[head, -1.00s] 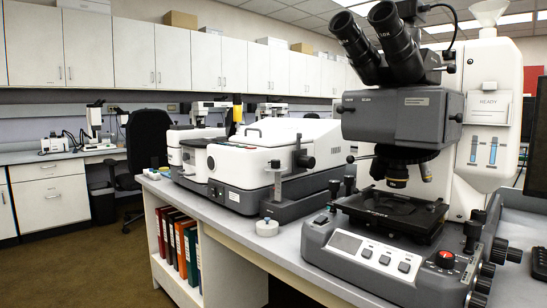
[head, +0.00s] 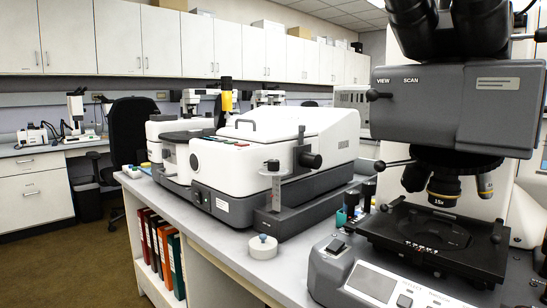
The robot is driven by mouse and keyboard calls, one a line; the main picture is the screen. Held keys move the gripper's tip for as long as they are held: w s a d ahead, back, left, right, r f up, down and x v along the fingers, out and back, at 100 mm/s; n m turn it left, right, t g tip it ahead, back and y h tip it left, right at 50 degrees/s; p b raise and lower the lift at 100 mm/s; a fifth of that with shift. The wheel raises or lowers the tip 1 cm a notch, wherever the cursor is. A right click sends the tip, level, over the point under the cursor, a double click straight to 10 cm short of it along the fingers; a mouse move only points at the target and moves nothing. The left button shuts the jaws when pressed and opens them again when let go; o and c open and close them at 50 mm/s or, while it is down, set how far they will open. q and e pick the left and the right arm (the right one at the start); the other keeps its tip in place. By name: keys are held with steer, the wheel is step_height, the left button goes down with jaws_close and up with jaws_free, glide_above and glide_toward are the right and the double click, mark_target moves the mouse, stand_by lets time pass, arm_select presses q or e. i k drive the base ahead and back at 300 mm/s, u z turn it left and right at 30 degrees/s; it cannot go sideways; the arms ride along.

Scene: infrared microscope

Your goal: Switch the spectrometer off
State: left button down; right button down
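The spectrometer, which I take to be the white and dark grey bench instrument (head: 270,150), stands on the bench left of the microscope. Its lid is shut, with a handle on top. A small dark panel with what look like controls (head: 200,193) is low on its grey front face. I cannot read the switch state. A round black button or port (head: 194,161) sits above on the white face. The infrared microscope (head: 460,110) fills the right side. Its grey base carries a rocker switch (head: 336,246) and a small display (head: 372,282). Neither of my grippers is in view.
The grey benchtop (head: 215,240) has a clear strip in front of the spectrometer. A small white round container (head: 263,246) stands there. A black chair (head: 132,130) and open brown floor (head: 70,265) lie to the left.

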mark_target(198, 197)
steer(key=k, duration=0.7)
steer(key=u, duration=0.6)
steer(key=i, duration=1.65)
steer(key=z, duration=0.85)
